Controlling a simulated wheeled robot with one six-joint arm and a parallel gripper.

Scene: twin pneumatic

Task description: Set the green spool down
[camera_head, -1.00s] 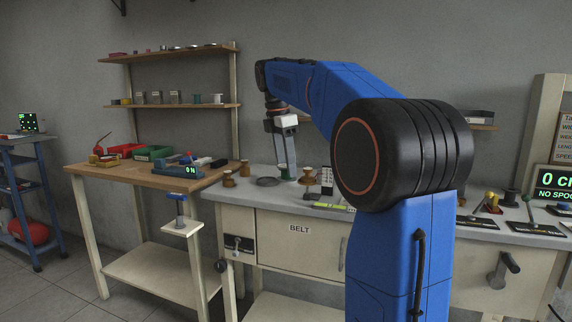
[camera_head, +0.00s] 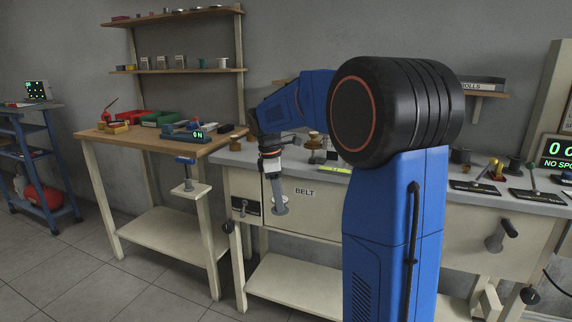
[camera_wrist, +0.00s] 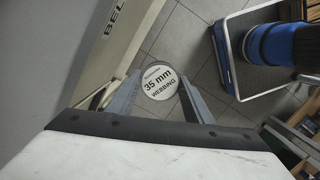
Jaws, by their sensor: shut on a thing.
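My gripper (camera_head: 277,188) is shut on a spool (camera_head: 280,208) and points down, in front of the bench door marked BELT. The spool hangs below the level of the bench top, clear of the floor. In the wrist view my gripper (camera_wrist: 159,82) holds the spool (camera_wrist: 158,86) between its two fingers. The spool's round white end reads "35 mm WEBBING" and faces the wrist camera. The green of its body is hidden in the wrist view and too small to tell in the head view.
The grey bench top (camera_head: 232,158) carries brown spools (camera_head: 314,140) behind my arm. A wooden workbench (camera_head: 120,138) with red and green bins stands at the left. A blue cart (camera_head: 30,150) is farther left. The tiled floor in front is clear.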

